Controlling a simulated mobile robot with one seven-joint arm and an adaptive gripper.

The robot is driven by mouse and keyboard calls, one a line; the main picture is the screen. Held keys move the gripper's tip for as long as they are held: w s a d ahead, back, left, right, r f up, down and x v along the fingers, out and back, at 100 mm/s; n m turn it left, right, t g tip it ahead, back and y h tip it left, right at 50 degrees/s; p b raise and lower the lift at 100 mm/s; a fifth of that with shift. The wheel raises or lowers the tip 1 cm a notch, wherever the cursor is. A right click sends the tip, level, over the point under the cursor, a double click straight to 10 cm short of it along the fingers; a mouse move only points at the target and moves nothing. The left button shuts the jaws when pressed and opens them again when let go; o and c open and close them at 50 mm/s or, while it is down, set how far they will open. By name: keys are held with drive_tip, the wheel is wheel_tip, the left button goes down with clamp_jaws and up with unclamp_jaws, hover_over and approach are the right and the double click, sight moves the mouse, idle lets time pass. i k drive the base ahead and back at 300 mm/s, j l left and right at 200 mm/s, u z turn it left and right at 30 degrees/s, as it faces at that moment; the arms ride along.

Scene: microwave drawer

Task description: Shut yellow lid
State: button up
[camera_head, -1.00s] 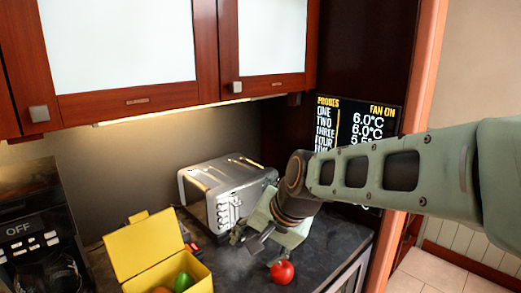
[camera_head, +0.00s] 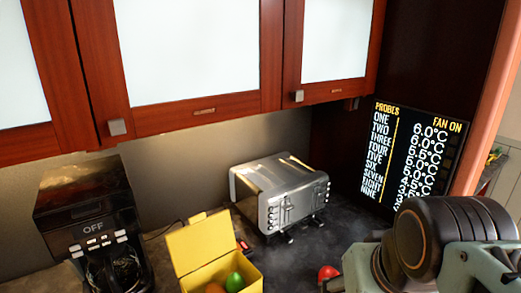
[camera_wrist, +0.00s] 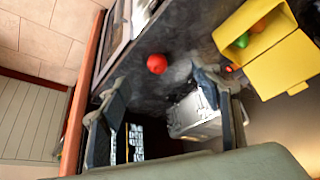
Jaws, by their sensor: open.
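The yellow lid (camera_head: 200,243) stands raised at the back of an open yellow box (camera_head: 247,277), with a small tab on its top edge. A green item (camera_head: 235,282) and an orange one (camera_head: 215,288) lie inside the box. In the wrist view the lid (camera_wrist: 286,68) and the box are at the upper right, beyond the right finger. My gripper (camera_wrist: 160,88) is open and empty, its two fingers apart. It is clear of the lid. In the head view my wrist fills the lower right, and the fingers are mostly cut off or hidden.
A silver toaster (camera_head: 283,193) stands behind and right of the box; it also shows between my fingers (camera_wrist: 195,118). A red round item (camera_head: 328,272) lies on the dark counter. A black coffee machine (camera_head: 90,225) stands left. Cabinets hang above.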

sight(194, 246)
drive_tip(key=l+u, duration=0.15)
drive_tip(key=u, duration=0.25)
drive_tip(key=l+u, duration=0.1)
drive_tip(key=u, duration=0.3)
